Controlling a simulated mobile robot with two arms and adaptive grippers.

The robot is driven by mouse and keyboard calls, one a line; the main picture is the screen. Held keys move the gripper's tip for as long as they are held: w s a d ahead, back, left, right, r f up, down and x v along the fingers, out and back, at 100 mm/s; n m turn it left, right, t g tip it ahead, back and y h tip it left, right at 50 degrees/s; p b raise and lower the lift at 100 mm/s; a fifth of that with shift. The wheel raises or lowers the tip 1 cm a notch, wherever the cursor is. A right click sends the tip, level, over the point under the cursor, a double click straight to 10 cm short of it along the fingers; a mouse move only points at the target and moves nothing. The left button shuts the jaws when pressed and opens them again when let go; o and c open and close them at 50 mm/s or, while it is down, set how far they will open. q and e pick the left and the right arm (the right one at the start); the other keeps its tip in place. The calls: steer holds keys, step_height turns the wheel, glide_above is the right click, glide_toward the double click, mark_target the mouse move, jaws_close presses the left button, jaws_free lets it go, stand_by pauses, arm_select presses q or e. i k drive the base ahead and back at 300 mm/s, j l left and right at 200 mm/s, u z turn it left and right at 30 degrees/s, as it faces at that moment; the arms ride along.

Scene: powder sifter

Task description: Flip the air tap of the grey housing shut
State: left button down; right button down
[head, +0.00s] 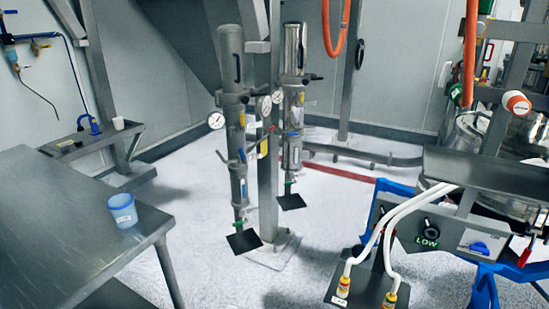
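A grey housing (452,240) sits at the right in the head view, in a blue frame. Its front has a black rotary knob (429,224) above a green "LOW" label. Two metal cylinders with gauges, the left cylinder (232,100) and the right cylinder (293,100), also carry small blue levers. Neither of my grippers shows.
A metal table (70,215) with a blue tub (122,210) stands at the left. Two white hoses (398,215) run down to a dark plate (365,292) before the housing. A post (268,180) holds the cylinders. The floor (200,265) between table and housing is clear.

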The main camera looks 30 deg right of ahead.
mark_target(241, 152)
steer(key=i+l+z, duration=0.1)
steer(key=i+z, duration=0.15)
steer(key=z, duration=0.15)
steer(key=i+z, duration=0.3)
steer(key=z, duration=0.15)
steer(key=i+z, duration=0.25)
steer(key=z, duration=0.15)
steer(key=i+j, duration=0.1)
steer(key=i, duration=0.1)
